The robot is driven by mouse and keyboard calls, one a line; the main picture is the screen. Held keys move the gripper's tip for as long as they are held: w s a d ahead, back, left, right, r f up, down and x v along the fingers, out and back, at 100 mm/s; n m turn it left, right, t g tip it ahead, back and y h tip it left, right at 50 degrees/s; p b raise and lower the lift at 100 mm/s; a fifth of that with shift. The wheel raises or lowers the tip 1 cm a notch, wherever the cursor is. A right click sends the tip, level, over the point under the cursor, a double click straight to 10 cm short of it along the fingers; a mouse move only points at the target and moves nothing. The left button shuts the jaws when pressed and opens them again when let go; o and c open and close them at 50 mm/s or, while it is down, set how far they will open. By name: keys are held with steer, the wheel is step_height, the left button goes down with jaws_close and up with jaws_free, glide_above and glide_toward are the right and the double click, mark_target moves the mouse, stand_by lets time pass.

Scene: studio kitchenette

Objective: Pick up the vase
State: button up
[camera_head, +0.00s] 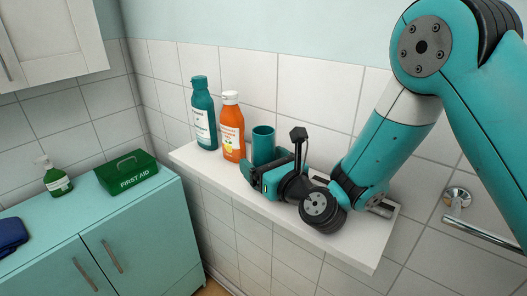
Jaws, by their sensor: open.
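A teal, open-topped cylinder (263,143), which looks like the vase, stands upright on the white wall shelf (345,247). My gripper (252,178) is open at its near side, low over the shelf. The jaws overlap the lower part of the cylinder in the picture and hide its base. I cannot tell whether they touch it or reach around it.
An orange bottle (231,128) stands just left of the cylinder, with a teal bottle (204,115) further left. A towel bar (480,235) is on the wall. A green first aid box (128,172) and a soap bottle (55,178) stand on the cabinet.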

steer(key=shift+w+a, duration=0.1)
steer(key=shift+w, duration=0.05)
steer(key=c, duration=1.2)
step_height(320, 180, up, 19)
steer(key=p, duration=1.8)
steer(key=shift+r+p, duration=0.15)
steer(key=shift+p, duration=0.2)
